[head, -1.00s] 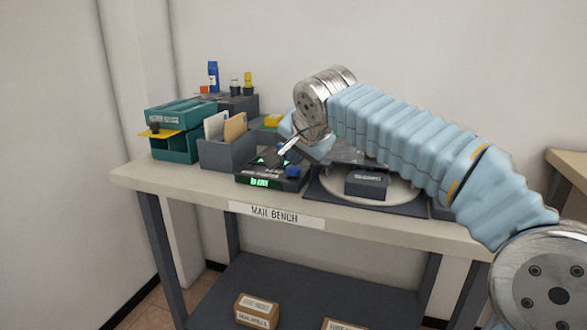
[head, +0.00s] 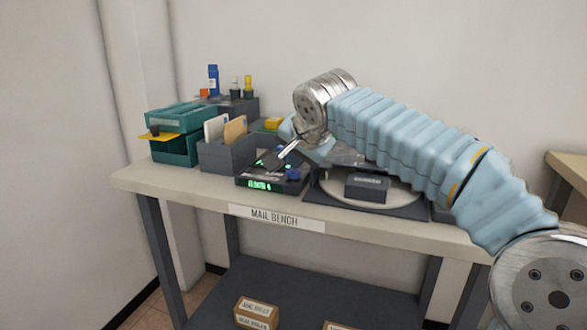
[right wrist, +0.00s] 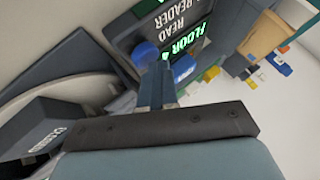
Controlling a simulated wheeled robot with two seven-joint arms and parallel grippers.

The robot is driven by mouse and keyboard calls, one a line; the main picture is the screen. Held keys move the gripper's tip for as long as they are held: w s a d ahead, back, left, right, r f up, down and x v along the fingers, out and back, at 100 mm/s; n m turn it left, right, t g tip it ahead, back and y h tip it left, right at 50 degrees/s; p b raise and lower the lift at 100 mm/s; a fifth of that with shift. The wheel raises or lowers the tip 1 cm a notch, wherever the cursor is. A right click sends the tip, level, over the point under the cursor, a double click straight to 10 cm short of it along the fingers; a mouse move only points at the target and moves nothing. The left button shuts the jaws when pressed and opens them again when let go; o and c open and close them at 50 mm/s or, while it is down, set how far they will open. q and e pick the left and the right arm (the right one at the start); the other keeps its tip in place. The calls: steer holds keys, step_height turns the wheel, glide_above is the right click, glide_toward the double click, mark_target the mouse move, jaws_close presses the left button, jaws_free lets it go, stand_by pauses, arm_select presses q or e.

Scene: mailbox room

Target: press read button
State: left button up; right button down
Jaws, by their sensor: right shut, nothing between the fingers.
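The dark reader (head: 245,181) lies on the mail bench with a lit green display on its front edge. In the right wrist view its face (right wrist: 135,30) carries the words READ and READER, and the green display (right wrist: 188,38) shows text starting FLOOR. A blue round button (right wrist: 145,53) stands beside the word READ; the button also shows in the head view (head: 293,174). My right gripper (head: 282,158) is shut and empty, its tips low over the reader. In the wrist view the tips (right wrist: 156,68) overlap the button's edge; I cannot tell whether they touch it. My left gripper is out of view.
A round plate (head: 408,193) with a dark labelled box (head: 367,187) is right of the reader. A grey envelope holder (head: 225,157) and a teal box (head: 175,150) stand to the left. The bench's front edge (head: 180,187) is clear.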

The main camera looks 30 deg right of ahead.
mark_target(296, 172)
steer(key=shift+r+p, duration=0.35)
steer(key=shift+r, duration=0.3)
steer(key=shift+r, duration=0.15)
step_height(296, 172, up, 5)
steer(key=p, duration=0.4)
stand_by(0.6)
